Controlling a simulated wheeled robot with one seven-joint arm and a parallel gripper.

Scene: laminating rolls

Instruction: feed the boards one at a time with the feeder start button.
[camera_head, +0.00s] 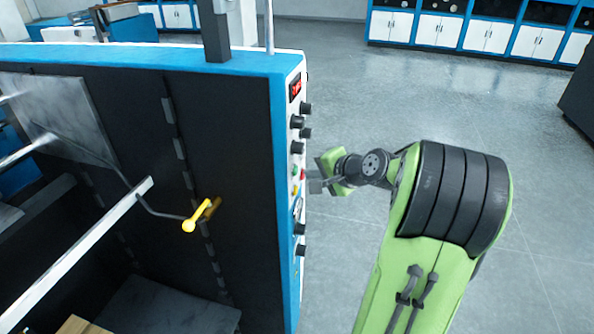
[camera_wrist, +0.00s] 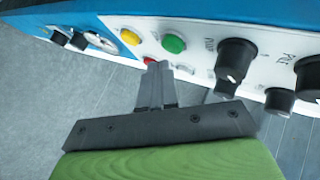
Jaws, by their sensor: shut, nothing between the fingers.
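The control panel (camera_head: 297,140) is on the narrow end of the blue and black machine (camera_head: 245,150). In the wrist view it carries a green button (camera_wrist: 174,44), a yellow button (camera_wrist: 130,37), a red button (camera_wrist: 150,60) and a pale button (camera_wrist: 185,68). I cannot read which one is the feeder start. My gripper (camera_head: 313,181) is shut and empty at the panel, and its fingertips (camera_wrist: 157,68) partly cover the red button. I cannot tell whether they touch it. A wooden board (camera_head: 82,325) shows partly at the lower left.
Black knobs (camera_wrist: 236,62) stick out of the panel beside the buttons, close to my fingers. A yellow-handled lever (camera_head: 197,217) is on the machine's side. The floor (camera_head: 440,110) right of the panel is clear. White-doored cabinets (camera_head: 440,30) stand at the back.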

